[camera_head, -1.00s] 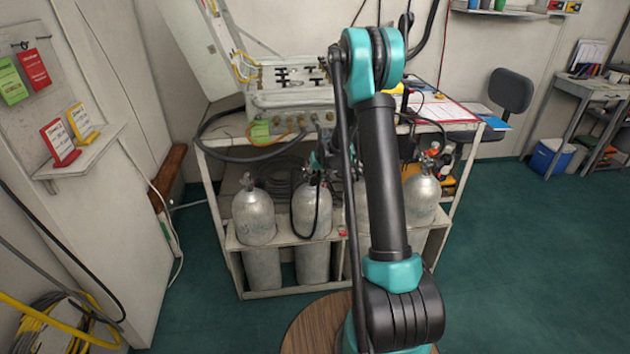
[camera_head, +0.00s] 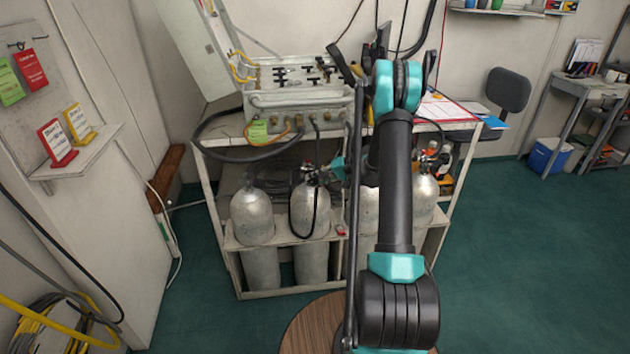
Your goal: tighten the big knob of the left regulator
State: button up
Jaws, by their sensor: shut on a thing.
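The left regulator (camera_head: 309,170) is a small dark fitting with a black hose, on the valve of the second grey cylinder (camera_head: 310,207) from the left. My gripper (camera_head: 319,176) comes in from the right at this valve, small and dark with a teal part behind it. It is shut on the big knob at the regulator's right side; the knob itself is mostly hidden by the fingers. Another regulator (camera_head: 430,163) sits on the rightmost cylinder (camera_head: 424,197), apart from my gripper.
The cylinders stand in a white rack (camera_head: 276,240) under a bench. On the bench is a valve panel (camera_head: 295,85) with hoses in front. My arm covers part of the cylinders to the right. The green floor (camera_head: 530,250) to the right is clear.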

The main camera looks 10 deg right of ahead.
jog(key=shift+f+y, duration=0.1)
jog(key=shift+y, duration=0.5)
jog(key=o, duration=1.1)
jog(key=shift+o, duration=0.2)
jog(key=shift+d, duration=0.1)
jog(key=v, duration=1.2)
